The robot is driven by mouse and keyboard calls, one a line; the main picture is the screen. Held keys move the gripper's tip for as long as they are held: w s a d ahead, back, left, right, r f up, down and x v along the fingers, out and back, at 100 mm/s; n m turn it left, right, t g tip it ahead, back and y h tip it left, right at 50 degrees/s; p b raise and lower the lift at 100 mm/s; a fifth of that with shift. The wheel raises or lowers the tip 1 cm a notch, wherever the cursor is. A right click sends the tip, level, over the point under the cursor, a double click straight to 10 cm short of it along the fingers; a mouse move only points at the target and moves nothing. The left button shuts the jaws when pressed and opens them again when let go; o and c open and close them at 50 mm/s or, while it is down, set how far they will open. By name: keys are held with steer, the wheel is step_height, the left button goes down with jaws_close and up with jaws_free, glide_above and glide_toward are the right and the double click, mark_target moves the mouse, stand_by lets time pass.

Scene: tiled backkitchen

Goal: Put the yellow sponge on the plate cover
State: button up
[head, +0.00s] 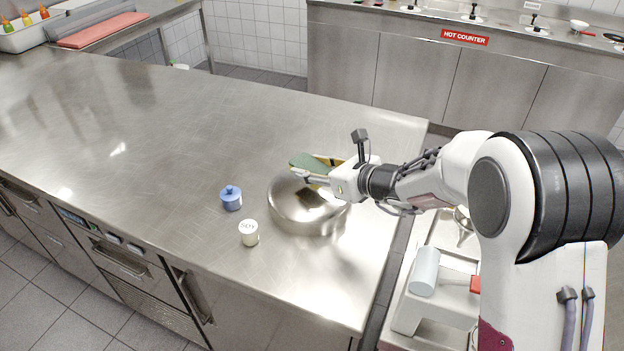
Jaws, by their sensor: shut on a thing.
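The plate cover (300,211) is a shiny steel dome standing on the steel counter, near its right end. My gripper (312,178) is over the top of the cover and shut on the yellow sponge (310,162), whose green side faces up and whose yellow edge shows behind the fingers. The fingers and wrist hide part of the sponge and part of the dome. I cannot tell whether the sponge touches the dome or is held just above it.
A blue lidded pot (231,198) and a small white jar (249,233) with lettering stand left of the cover. The counter (130,140) further left is clear. A sink area with a white dispenser (440,300) lies at the lower right.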

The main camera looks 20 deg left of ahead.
steer(key=shift+f, duration=1.85)
steer(key=shift+f, duration=0.15)
steer(key=o, duration=0.7)
steer(key=shift+d+r, duration=0.15)
steer(key=shift+r, duration=0.05)
steer(key=shift+v, duration=5.85)
steer(key=shift+s, duration=0.1)
